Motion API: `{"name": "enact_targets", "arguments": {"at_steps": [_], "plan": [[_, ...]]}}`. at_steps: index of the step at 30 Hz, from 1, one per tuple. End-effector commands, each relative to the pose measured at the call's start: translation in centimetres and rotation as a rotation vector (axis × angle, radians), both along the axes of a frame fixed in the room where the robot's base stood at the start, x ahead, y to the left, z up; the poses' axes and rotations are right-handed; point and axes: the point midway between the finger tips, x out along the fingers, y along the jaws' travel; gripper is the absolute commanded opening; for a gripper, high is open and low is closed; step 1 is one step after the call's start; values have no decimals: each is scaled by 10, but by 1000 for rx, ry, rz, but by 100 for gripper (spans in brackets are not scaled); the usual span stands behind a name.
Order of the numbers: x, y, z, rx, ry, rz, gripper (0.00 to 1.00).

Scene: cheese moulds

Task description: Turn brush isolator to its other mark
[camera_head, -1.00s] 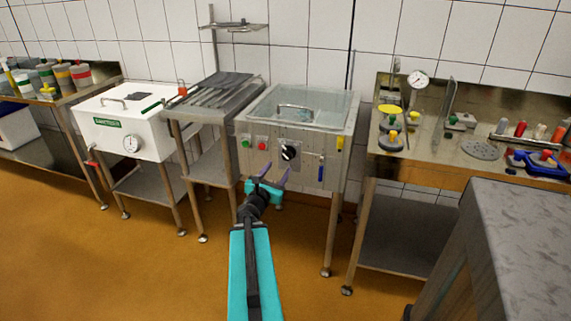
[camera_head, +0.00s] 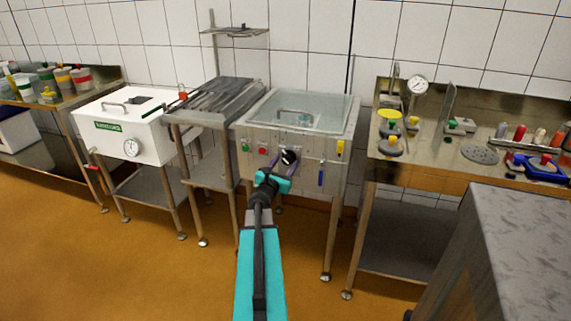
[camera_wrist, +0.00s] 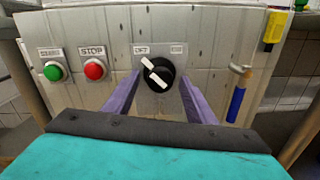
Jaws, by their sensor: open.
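The brush isolator is a round black knob with a white bar (camera_wrist: 157,74) on the steel front panel of the brush machine. In the wrist view its bar slants from upper left to lower right. Two small label plates sit above it, one to the upper left (camera_wrist: 141,50) and one to the upper right (camera_wrist: 178,49); their lettering is too blurred to read surely. My gripper (camera_wrist: 158,88) is open, its two purple fingers at either side of the knob in the picture. In the head view the knob (camera_head: 290,157) shows just above my gripper (camera_head: 276,164). I cannot tell whether the fingers touch it.
A green button (camera_wrist: 54,71) and a red STOP button (camera_wrist: 94,69) are left of the knob. A blue-handled item (camera_wrist: 236,104) hangs at right, with a yellow tag or box (camera_wrist: 273,31) above. A grey-topped block (camera_head: 520,230) stands at the right front.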

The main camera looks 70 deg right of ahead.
Motion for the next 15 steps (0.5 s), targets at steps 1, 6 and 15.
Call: {"name": "enact_targets", "arguments": {"at_steps": [1,6,15], "plan": [[0,-2,0,0,0,0,51],[0,-3,0,0,0,0,51],[-1,-3,0,0,0,-1,30]]}}
